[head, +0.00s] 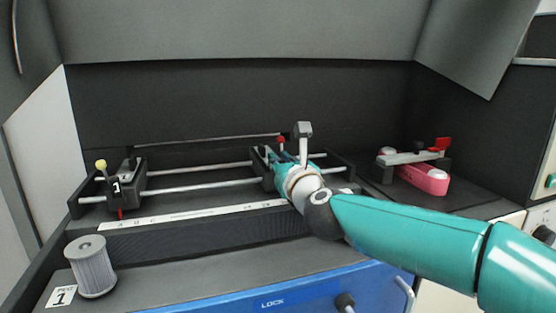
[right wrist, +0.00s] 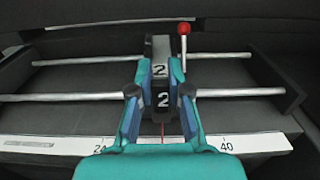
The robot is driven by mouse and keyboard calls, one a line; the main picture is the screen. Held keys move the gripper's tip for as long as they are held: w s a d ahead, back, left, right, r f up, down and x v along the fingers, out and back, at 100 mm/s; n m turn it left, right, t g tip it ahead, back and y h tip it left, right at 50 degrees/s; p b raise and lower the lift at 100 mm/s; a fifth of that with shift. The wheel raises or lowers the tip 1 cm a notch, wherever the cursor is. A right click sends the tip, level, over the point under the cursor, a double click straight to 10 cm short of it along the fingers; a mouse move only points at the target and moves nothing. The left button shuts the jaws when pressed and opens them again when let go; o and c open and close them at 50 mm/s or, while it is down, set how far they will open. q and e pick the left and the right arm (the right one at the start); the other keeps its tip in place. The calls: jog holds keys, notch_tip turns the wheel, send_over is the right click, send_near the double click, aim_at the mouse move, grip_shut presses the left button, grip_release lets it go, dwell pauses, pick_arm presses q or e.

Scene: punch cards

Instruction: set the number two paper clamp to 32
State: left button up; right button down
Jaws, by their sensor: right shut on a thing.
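The number two paper clamp (right wrist: 162,72) is a dark block marked 2, riding on two metal rails, with a red-knobbed lever (right wrist: 184,30) standing upright at its right. My right gripper (right wrist: 160,94) is shut on the clamp, one finger on each side. In the head view my right gripper (head: 287,168) hides most of the clamp. The white scale strip (right wrist: 68,146) runs in front, showing 24 and 40. A thin red pointer line (right wrist: 163,130) shows between the fingers, about midway between those numbers. My left gripper is not in view.
The number one clamp (head: 125,184) with a yellow-knobbed lever (head: 101,164) sits at the rails' left end. A grey ribbed cylinder (head: 91,267) stands front left by a card marked 1 (head: 61,296). A pink and red device (head: 424,178) is at right. Rails between the clamps are clear.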

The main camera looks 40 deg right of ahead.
jog(key=c, duration=1.1)
grip_release()
jog(key=shift+s, duration=0.1)
jog(key=v, duration=1.2)
